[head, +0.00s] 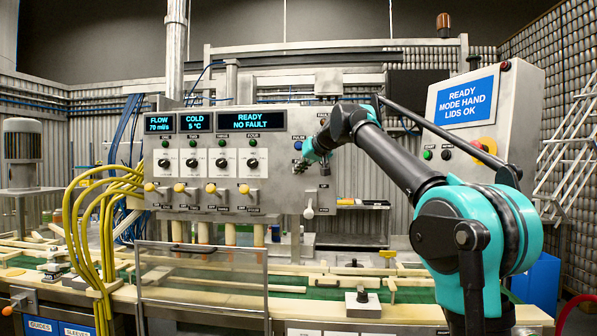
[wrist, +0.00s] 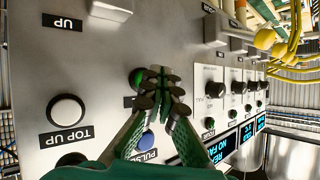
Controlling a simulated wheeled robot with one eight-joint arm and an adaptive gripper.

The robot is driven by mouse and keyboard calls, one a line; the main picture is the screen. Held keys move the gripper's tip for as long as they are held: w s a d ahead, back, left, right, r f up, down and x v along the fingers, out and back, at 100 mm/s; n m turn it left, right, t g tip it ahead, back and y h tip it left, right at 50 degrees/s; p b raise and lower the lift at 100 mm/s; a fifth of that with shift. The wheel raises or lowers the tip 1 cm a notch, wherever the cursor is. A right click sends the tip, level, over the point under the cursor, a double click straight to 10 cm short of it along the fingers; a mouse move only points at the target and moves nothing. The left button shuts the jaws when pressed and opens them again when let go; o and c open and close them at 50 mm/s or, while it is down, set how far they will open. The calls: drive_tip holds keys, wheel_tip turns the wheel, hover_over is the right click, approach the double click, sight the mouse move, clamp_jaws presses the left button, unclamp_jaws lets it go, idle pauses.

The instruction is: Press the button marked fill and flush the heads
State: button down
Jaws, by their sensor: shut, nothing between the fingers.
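My gripper (head: 303,166) is shut and empty at the right end of the grey control panel (head: 275,190). In the wrist view its fingertips (wrist: 160,76) are together in front of the panel, close beside a green button (wrist: 135,78). The fingers partly cover this button and its label, so I cannot read the label. Whether the tips touch the panel is unclear. A blue button (wrist: 146,139) with a partly covered label starting PULS is behind the fingers. A white button (wrist: 67,110) is marked TOP UP. No readable label says fill.
Black dials (wrist: 238,87) and yellow-capped valves (head: 150,187) line the panel. Its display (head: 251,121) reads READY NO FAULT. A grey box (head: 490,120) with a READY, MODE HAND, LIDS OK screen stands right. A conveyor and clear guard (head: 200,280) lie below.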

drive_tip(key=shift+w, duration=0.35)
drive_tip(key=shift+w, duration=0.4)
idle(0.7)
drive_tip(key=shift+s, duration=0.85)
drive_tip(key=s, duration=0.5)
drive_tip(key=shift+a, duration=0.1)
idle(0.9)
